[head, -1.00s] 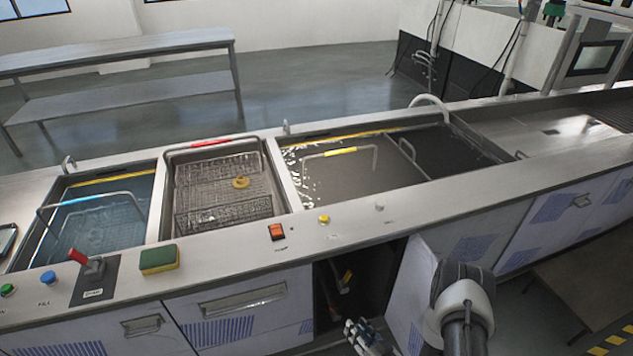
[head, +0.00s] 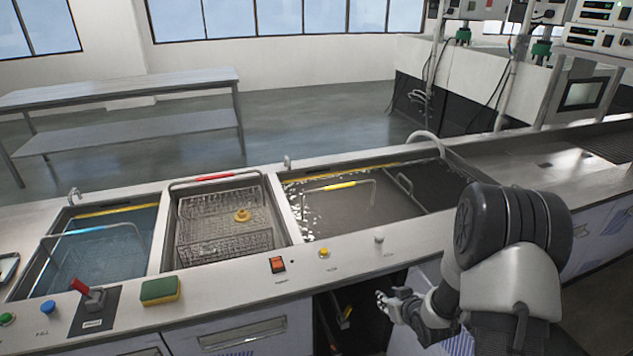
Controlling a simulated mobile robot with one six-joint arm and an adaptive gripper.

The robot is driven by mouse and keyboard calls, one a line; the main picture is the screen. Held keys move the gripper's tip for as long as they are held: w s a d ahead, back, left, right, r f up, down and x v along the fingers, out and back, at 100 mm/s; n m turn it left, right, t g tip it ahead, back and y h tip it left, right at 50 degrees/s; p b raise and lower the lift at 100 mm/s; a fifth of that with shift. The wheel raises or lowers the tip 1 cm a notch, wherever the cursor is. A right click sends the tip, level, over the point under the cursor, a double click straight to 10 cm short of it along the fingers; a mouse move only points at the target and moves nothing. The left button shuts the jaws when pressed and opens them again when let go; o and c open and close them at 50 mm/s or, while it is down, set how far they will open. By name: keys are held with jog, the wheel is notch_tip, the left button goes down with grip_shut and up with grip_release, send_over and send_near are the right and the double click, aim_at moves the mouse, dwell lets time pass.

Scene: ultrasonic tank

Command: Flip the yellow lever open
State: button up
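A small yellow lever (head: 346,313) shows inside the dark open bay under the counter, in the lower middle of the head view. It is partly in shadow, and I cannot tell what it is mounted on. My gripper (head: 385,301) is to the right of the lever, near the right side of the bay opening and below the counter's front edge. It points left and appears empty and apart from the lever. Its fingers are small and partly overlap in this view, so their opening is unclear.
The steel counter (head: 225,293) overhangs the bay. It holds a red-handled switch (head: 92,297), a yellow-green sponge (head: 160,290), an orange switch (head: 278,265) and a yellow button (head: 324,253). Behind these are sunken tanks with baskets (head: 215,217). A drawer front (head: 243,337) is left of the bay.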

jog(key=s+r+m+g+h, duration=0.1)
jog(key=s+r, duration=0.5)
jog(key=r, duration=0.5)
jog(key=s+r+m+g+h, duration=0.15)
jog(key=s+r, duration=0.35)
jog(key=r, duration=0.6)
jog(key=s+a+r, duration=0.2)
jog(key=s, duration=0.5)
jog(key=s+a+r+g, duration=0.1)
jog(key=s+a+r, duration=0.1)
jog(key=s, duration=0.6)
jog(key=s+a+r+g, duration=0.1)
jog(key=s+a+r, duration=0.1)
jog(key=s, duration=0.6)
jog(key=shift+r+y, duration=0.45)
jog(key=shift+r, duration=0.05)
jog(key=shift+s+a, duration=0.1)
